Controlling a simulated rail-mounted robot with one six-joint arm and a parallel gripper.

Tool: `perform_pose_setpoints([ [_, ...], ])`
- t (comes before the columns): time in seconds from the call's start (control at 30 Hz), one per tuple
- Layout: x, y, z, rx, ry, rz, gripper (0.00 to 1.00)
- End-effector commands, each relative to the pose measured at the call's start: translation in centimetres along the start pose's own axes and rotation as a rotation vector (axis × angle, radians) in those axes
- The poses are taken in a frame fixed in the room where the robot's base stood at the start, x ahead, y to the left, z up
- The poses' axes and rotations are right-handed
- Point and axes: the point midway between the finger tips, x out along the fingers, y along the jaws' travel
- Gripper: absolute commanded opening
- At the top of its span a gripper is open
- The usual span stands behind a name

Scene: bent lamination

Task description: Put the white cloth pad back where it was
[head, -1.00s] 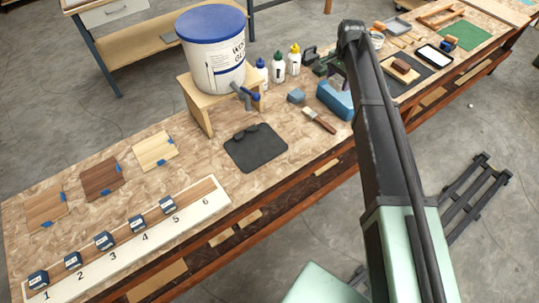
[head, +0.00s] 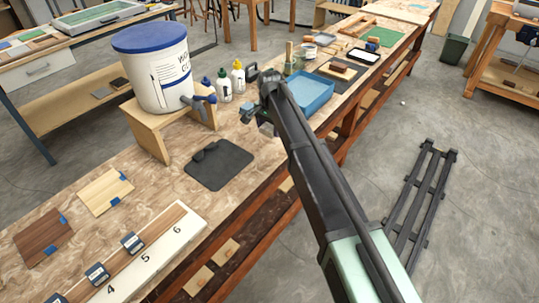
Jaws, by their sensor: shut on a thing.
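My gripper (head: 262,112) is over the bench, to the right of the dark mat, and is seen from behind with its fingers mostly hidden by the end of my arm. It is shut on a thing. Only a small pale patch of the white cloth pad (head: 266,129) seems to show just below it; its shape and its distance from the bench top cannot be made out. A blue tray (head: 312,88) lies just beyond my gripper. The dark mat (head: 221,164) lies on the bench to the left of my gripper.
A white bucket with a blue lid (head: 155,70) stands on a wooden stand (head: 150,132). Glue bottles (head: 238,78) stand beyond my gripper. A numbered board (head: 163,258) and wood samples (head: 104,190) lie at the near left. Bare bench lies around the mat.

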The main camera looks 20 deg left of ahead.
Motion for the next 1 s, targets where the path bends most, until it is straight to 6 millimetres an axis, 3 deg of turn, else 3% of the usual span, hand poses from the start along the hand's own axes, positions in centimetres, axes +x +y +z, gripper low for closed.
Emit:
perform_pose_setpoints([
  [0.03,1.5,0.0,0.0,0.000,0.000,0.000,0.46],
  [0.2,1.5,0.0,0.0,0.000,0.000,0.000,0.46],
  [0.4,5.6,0.0,0.0,0.000,0.000,0.000,0.46],
  [0.8,5.8,0.0,0.0,0.000,0.000,0.000,0.46],
  [0.83,5.6,0.0,0.0,0.000,0.000,0.000,0.70],
  [0.97,5.6,0.0,0.0,0.000,0.000,0.000,0.90],
  [1.0,5.6,0.0,0.0,0.000,0.000,0.000,0.91],
])
